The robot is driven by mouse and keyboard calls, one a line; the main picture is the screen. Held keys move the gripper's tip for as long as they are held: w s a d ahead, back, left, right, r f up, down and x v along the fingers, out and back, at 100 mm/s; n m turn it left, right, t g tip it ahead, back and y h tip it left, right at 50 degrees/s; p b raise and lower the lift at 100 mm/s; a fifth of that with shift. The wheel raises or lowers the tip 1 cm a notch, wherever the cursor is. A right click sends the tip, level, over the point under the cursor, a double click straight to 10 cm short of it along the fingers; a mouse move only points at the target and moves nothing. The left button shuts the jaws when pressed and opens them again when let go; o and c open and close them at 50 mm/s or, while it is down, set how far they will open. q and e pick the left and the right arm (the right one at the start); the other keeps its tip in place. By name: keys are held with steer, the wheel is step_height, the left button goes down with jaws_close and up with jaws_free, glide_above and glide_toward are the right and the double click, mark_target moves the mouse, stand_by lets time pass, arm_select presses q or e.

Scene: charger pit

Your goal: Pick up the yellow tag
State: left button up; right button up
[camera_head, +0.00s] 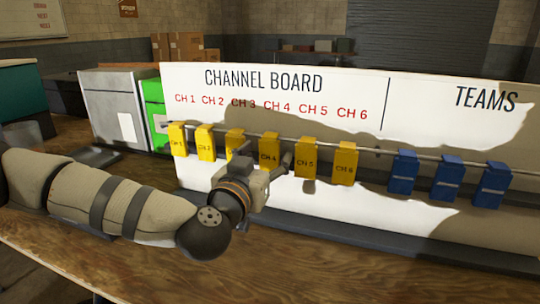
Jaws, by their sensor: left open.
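Several yellow tags hang in a row from a thin rail in front of the white channel board (420,105). They include CH 1 (177,139), CH 2 (205,142), CH 4 (269,148), CH 5 (306,156) and CH 6 (345,163). Another yellow tag (235,137) hangs between CH 2 and CH 4, its lower part hidden behind my gripper. My left gripper (266,157) is open, its fingers to either side of the CH 4 tag in the picture. I cannot tell whether it touches the tag. My right gripper is not in view.
Several blue tags (446,178) hang on the rail's right side, under TEAMS. A grey box (112,100) and a green box (154,105) stand left of the board. The wooden table (330,265) is clear in front.

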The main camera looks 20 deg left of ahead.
arm_select(q)
steer(key=c, duration=1.1)
